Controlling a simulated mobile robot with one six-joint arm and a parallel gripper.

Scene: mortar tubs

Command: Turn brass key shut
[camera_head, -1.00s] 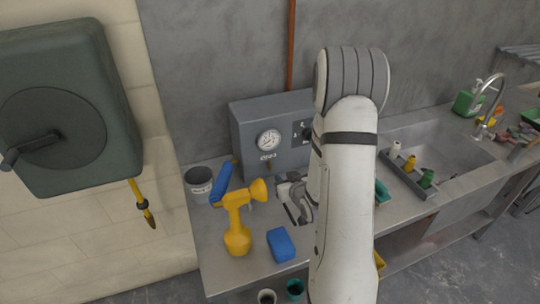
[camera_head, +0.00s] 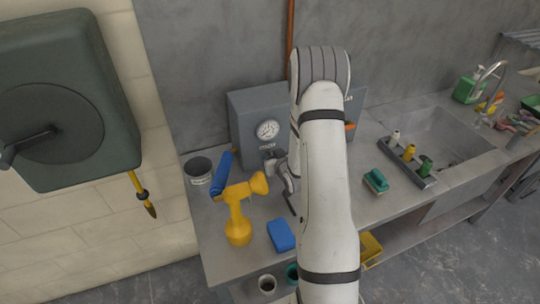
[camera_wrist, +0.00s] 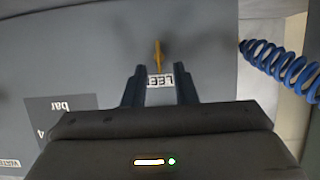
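The brass key (camera_wrist: 158,55) shows in the wrist view as a thin yellow-brass piece on a grey panel, just beyond my fingertips and roughly in line with the gap. A white label (camera_wrist: 160,81) with upside-down lettering shows between the fingers. My gripper (camera_wrist: 158,72) is open, its two dark fingers apart with nothing clearly held. In the head view my gripper (camera_head: 272,163) is at the front of the grey box (camera_head: 246,118), below its round gauge (camera_head: 268,130). There the gripper and arm hide the key and much of the box front.
A yellow spray bottle (camera_head: 238,232), a blue sponge (camera_head: 281,235) and a grey tub (camera_head: 199,170) stand on the bench left of my arm. A green brush (camera_head: 376,181) and a bottle tray (camera_head: 407,160) are right. A coiled blue hose (camera_wrist: 285,65) hangs close by in the wrist view.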

